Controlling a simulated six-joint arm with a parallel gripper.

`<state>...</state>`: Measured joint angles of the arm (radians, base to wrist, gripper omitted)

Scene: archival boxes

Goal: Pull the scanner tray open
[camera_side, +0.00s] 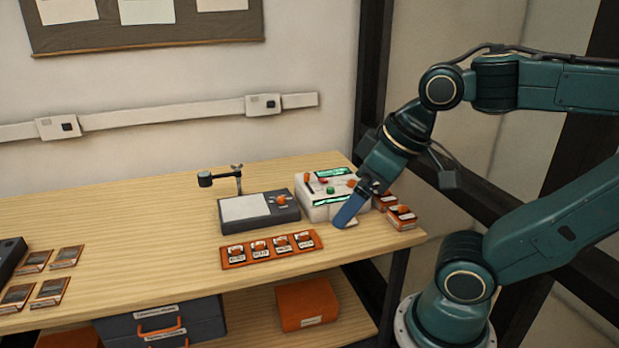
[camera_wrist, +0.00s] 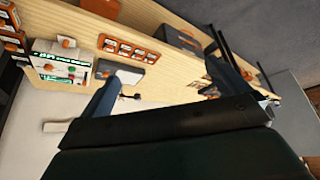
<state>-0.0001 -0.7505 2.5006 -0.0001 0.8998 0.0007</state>
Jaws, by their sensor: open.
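The white box-shaped device (camera_side: 320,208) with green displays and orange knobs stands near the table's right end. It also shows at the left of the wrist view (camera_wrist: 47,72). Beside it is a dark grey unit (camera_side: 262,222) with a pale flat bed (camera_side: 245,207) and a small head on a post; it shows in the wrist view (camera_wrist: 135,75). I cannot tell which one has the scanner tray. My gripper (camera_side: 347,216) is open, its blue finger in front of the white device's right front, hiding part of it. Contact cannot be told. No handle is clearly visible.
An orange rack (camera_side: 268,249) of several small labelled pieces lies in front of the grey unit. Small orange boxes (camera_side: 401,215) sit right of the white device, near the table's right edge. Flat cards (camera_side: 50,291) lie at the left. The table's middle is clear.

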